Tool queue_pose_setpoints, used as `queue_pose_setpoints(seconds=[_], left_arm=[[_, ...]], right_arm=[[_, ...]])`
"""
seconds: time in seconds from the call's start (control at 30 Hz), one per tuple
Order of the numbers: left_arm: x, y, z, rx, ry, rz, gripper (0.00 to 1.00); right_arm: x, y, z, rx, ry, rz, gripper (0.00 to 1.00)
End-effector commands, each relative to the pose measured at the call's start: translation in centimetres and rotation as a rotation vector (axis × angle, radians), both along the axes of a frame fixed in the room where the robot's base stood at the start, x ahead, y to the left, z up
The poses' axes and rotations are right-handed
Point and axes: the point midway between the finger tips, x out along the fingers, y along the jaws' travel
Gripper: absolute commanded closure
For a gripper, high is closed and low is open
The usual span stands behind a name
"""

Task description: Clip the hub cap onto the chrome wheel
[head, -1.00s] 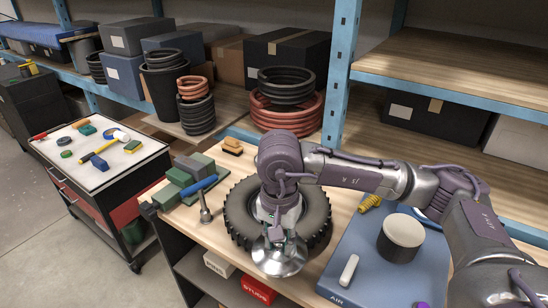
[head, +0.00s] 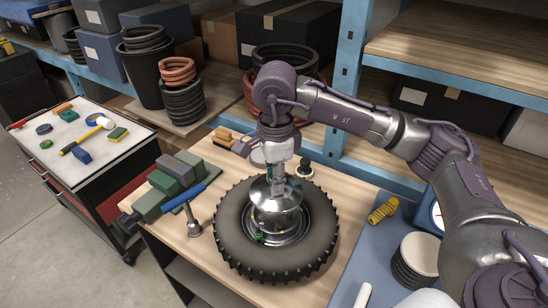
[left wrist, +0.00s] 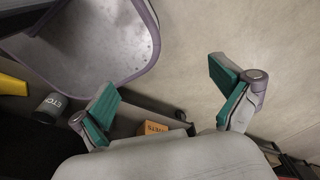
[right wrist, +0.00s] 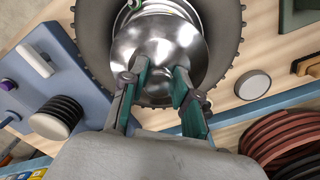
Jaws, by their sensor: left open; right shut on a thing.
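The hub cap (head: 277,214) is a shiny chrome dome. My right gripper (head: 274,183) is shut on it from above and holds it over the middle of the chrome wheel (head: 298,236), which lies flat inside a black knobbly tyre (head: 235,250). The right wrist view shows the hub cap (right wrist: 158,32) between the green pads of the gripper (right wrist: 160,88), hiding most of the wheel. A small green part shows by the cap's edge. I cannot tell whether cap and rim touch. My left gripper (left wrist: 165,100) is open and empty, seen only in the left wrist view.
A blue-handled tool (head: 190,205) and green blocks (head: 175,180) lie left of the tyre. Right are a blue mat (head: 385,240), a yellow coil (head: 383,209) and a white-topped cylinder (head: 418,258). A tool cart (head: 100,150) stands left; shelves are behind.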

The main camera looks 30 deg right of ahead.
Motion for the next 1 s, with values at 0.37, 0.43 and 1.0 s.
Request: queue_pose_setpoints(seconds=[0.37,0.43,1.0], left_arm=[[-1.8,1.4,-0.9,0.018,0.028,-0.005,0.0],[-2.4,1.7,-1.2,0.022,0.037,-0.005,0.0],[0.0,0.5,-4.1,0.006,0.0,-0.001,0.0]], right_arm=[[-0.1,0.0,-1.6,-0.001,0.001,0.003,1.0],[-0.1,0.0,-2.2,-0.002,0.001,0.003,1.0],[-0.1,0.0,-6.5,0.0,-0.001,0.003,1.0]])
